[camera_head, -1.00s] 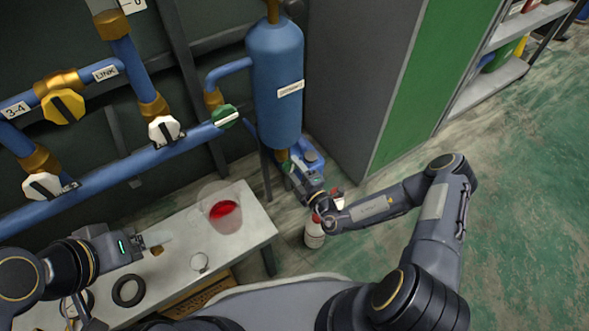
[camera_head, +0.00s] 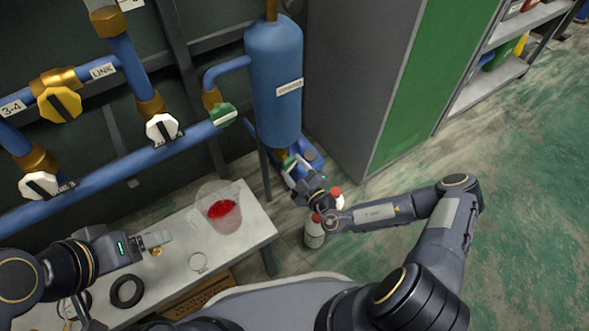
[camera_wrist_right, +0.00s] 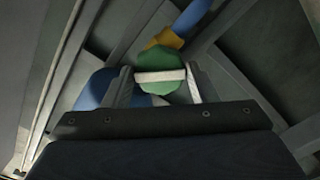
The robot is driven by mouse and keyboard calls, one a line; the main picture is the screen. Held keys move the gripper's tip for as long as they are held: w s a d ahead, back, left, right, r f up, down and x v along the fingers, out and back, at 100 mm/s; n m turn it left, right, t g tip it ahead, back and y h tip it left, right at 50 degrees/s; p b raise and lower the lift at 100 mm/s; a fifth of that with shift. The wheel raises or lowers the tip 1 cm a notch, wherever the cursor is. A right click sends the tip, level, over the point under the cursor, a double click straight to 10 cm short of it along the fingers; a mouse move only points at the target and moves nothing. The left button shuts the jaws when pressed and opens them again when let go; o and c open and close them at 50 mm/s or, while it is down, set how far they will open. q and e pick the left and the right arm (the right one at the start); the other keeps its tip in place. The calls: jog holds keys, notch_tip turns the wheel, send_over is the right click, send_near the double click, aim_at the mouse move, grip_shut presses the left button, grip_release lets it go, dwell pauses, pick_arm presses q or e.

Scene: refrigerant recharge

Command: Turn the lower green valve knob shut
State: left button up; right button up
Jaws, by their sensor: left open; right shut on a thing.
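The lower green valve knob (camera_wrist_right: 160,75) has a white bar across its face, which lies nearly level in the right wrist view. It sits below the blue cylinder (camera_head: 275,85), and only a bit of it (camera_head: 286,163) shows in the head view. My right gripper (camera_wrist_right: 162,84) has a finger on each side of the knob and is shut on it. The right gripper also shows in the head view (camera_head: 292,168), where it hides most of the knob. My left gripper (camera_head: 164,239) is open and empty above the left part of the table.
An upper green knob (camera_head: 223,115) sits on the blue pipe, with white and yellow knobs to its left. A clear cup with red contents (camera_head: 222,212) stands on the table (camera_head: 255,220). A grey cabinet (camera_head: 345,80) stands right of the cylinder.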

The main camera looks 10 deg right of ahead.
jog(key=m, duration=0.3)
jog(key=shift+s+f+b, duration=0.1)
jog(key=shift+f+b, duration=0.1)
jog(key=shift+b, duration=0.1)
jog(key=shift+r+m, duration=0.1)
jog(key=shift+m, duration=0.6)
jog(key=m+b, duration=0.1)
jog(key=m, duration=0.2)
jog(key=o, duration=1)
jog(key=shift+m, duration=0.4)
jog(key=shift+c, duration=0.2)
jog(key=v, duration=0.7)
jog(key=shift+p, duration=0.45)
jog(key=shift+r, duration=0.1)
